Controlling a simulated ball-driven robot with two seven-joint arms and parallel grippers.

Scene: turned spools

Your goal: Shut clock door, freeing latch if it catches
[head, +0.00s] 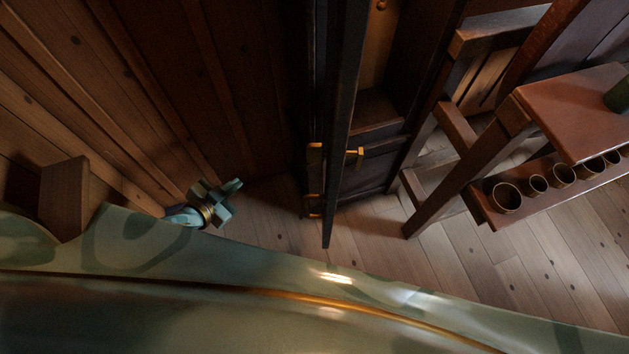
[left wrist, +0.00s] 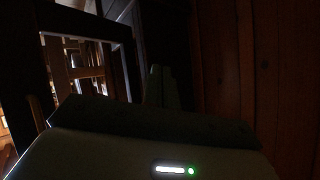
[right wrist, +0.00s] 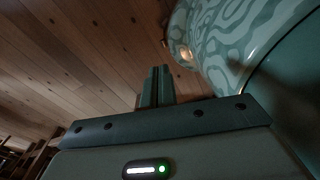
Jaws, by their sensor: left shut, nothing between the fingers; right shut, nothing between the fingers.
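The clock door (head: 342,130) looks like a dark tall panel, seen nearly edge-on and standing open from the dark clock case (head: 375,150). A small brass fitting (head: 355,153), possibly the latch, shows just right of the door; I cannot tell whether it is caught. My left gripper (head: 238,187) is shut and empty, left of the door and apart from it. Its fingers (left wrist: 155,86) show shut in the left wrist view, beside a dark frame (left wrist: 122,38). My right gripper (right wrist: 157,85) is shut and empty in its wrist view, over floorboards; the head view does not show it.
Wooden plank walls (head: 130,90) close in the left side, with a wooden block (head: 64,195) low down. At right stands a bench (head: 580,110) with several round cups (head: 507,197) on its lower shelf. Bare floor (head: 380,245) lies below the door.

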